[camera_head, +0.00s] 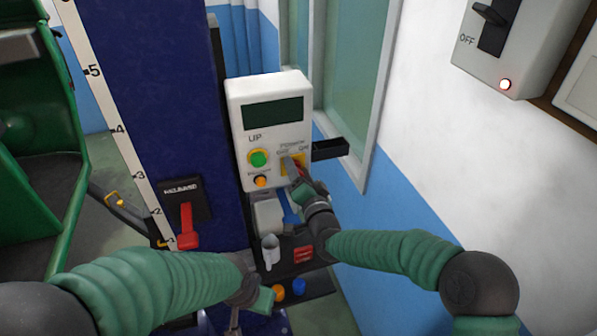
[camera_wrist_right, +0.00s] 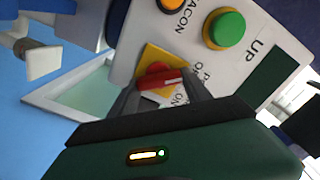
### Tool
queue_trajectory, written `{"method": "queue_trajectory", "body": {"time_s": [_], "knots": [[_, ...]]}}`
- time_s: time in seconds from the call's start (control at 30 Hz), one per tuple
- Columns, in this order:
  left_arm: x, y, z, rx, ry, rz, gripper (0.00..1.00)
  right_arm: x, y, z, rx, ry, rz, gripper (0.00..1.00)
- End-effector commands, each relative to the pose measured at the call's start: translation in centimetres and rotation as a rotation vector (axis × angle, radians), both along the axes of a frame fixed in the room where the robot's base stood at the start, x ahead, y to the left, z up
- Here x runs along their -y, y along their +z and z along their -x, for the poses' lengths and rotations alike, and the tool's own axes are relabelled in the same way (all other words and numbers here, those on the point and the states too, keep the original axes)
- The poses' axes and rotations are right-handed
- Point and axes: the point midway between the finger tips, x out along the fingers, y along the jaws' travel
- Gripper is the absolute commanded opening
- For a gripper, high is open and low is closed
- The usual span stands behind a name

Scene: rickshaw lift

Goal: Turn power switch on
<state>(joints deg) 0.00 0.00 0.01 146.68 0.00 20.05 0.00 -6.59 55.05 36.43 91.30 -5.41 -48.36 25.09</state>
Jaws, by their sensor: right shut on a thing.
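The power switch is a red rotary knob (camera_wrist_right: 160,79) on a yellow plate (camera_wrist_right: 158,60), low on the right of the white control box (camera_head: 268,112). My right gripper (camera_wrist_right: 160,88) is shut on the red knob, with a grey finger on each side. In the head view my right gripper (camera_head: 294,170) reaches the box face. I cannot tell clearly whether the knob points to OFF or ON. My left gripper (camera_head: 264,298) is low at the centre; its jaws are unclear.
A green UP button (camera_head: 258,158) and an orange button (camera_head: 261,181) sit left of the knob. A dark blue column (camera_head: 150,90) carries a red lever (camera_head: 187,228). A wall switch box (camera_head: 505,50) marked OFF has a lit red lamp. A green machine (camera_head: 35,150) stands left.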

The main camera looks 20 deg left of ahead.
Motion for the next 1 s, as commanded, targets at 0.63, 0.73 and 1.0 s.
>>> {"method": "queue_trajectory", "body": {"time_s": [0.63, 0.73, 1.0], "knots": [[0.0, -7.7, 0.0, 0.000, 0.000, 0.000, 0.36, 0.1, -1.4, 0.0, -0.245, 0.002, -0.350, 0.16], [0.0, -9.1, 0.0, 0.000, 0.000, 0.000, 0.36, 0.1, -1.5, 0.0, -0.299, 0.001, -0.429, 0.16], [0.0, -12.6, 0.0, 0.000, 0.000, 0.000, 0.36, 0.1, -1.6, 0.0, -0.443, 0.001, -0.642, 0.16]]}}
